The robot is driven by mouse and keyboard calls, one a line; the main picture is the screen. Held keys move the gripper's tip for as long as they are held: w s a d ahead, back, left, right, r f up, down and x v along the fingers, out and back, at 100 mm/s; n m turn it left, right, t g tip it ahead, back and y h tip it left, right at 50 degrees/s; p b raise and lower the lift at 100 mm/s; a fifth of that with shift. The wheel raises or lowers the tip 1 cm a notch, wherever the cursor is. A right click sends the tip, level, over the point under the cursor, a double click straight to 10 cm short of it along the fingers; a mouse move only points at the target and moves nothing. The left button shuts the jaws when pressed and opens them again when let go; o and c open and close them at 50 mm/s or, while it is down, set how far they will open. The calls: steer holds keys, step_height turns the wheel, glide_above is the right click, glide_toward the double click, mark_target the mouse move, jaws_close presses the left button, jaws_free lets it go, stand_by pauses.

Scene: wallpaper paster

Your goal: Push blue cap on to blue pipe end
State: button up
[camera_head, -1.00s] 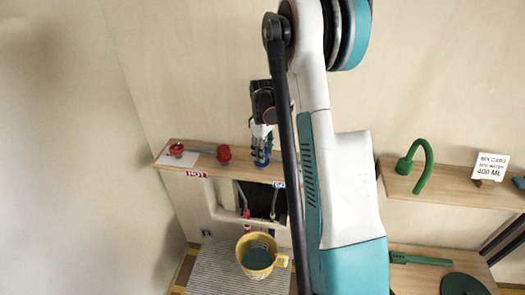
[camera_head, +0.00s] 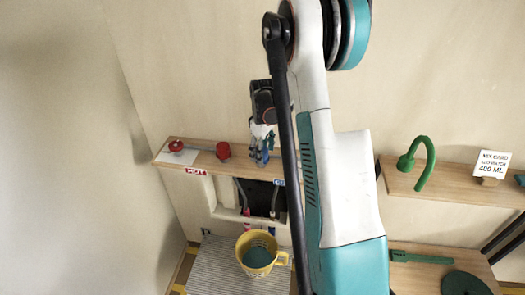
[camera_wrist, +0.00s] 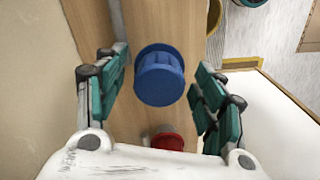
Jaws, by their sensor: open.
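The blue cap (camera_wrist: 160,78) stands over the wooden shelf in the middle of the wrist view. It sits between the two green-padded fingers of my gripper (camera_head: 262,158), with a gap on each side. My gripper is open and points down at the shelf. In the head view small blue parts show at the fingertips, too small to tell the cap from the pads.
A red cap (camera_head: 223,150) and a red knob (camera_head: 176,146) are on the shelf (camera_head: 200,155) to the left; a red cap also shows in the wrist view (camera_wrist: 167,141). A yellow cup (camera_head: 257,254) stands below. A green hook-shaped spout (camera_head: 422,165) stands on the right shelf.

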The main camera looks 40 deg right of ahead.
step_height(320, 180, up, 12)
stand_by(0.6)
stand_by(0.4)
